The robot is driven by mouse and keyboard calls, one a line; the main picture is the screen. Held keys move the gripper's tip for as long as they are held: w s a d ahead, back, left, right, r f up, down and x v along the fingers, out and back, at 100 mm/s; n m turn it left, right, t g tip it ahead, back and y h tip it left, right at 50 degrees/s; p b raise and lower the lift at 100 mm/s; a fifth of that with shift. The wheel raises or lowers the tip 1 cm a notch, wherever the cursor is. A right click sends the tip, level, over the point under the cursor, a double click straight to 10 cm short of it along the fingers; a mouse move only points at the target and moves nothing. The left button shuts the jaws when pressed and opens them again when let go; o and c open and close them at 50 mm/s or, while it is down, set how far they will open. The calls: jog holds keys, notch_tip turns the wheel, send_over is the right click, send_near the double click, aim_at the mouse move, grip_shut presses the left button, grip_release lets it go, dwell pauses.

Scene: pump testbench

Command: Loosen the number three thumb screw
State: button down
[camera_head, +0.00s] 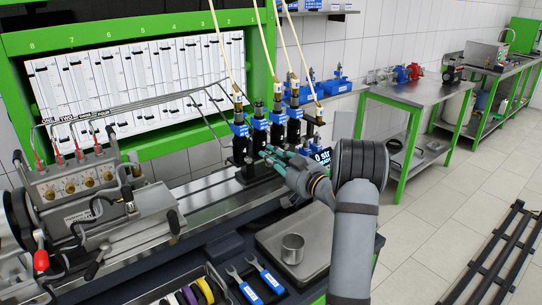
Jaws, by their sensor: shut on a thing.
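A row of several black injector holders with blue labels (239,130) stands upright on the metal rail of the testbench, with cream hoses rising from their tops. My gripper (268,154) reaches in from the right, low against the front of the row. Its teal fingers are shut on a small part there, which looks like a thumb screw. The fingers hide that part almost fully. I cannot read its number.
A pump (80,185) with bent metal pipes stands on the left of the bench. A metal cup (292,249) sits on a grey plate (318,238) below my arm.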

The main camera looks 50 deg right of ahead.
jog(key=shift+f+n+b, duration=0.15)
jog(key=shift+n+b, duration=0.15)
jog(key=shift+b, duration=0.3)
jog(key=shift+f+n+b, duration=0.1)
jog(key=shift+n+b, duration=0.4)
jog(key=shift+b, duration=0.35)
jog(key=n+b, duration=0.2)
jog(key=b, duration=0.1)
jog(key=shift+n+b, duration=0.3)
jog(key=n+b, duration=0.3)
jog(key=b, duration=0.1)
jog(key=shift+n, duration=0.3)
jog(key=n+b, duration=0.3)
jog(key=shift+n+b, duration=0.3)
jog(key=shift+b, duration=0.1)
jog(key=n+b, duration=0.5)
jog(key=n, duration=0.1)
jog(key=n+b, duration=0.3)
jog(key=n, duration=0.1)
jog(key=shift+r+n+b, duration=0.2)
jog(key=shift+n+b, duration=0.65)
jog(key=shift+n, duration=0.45)
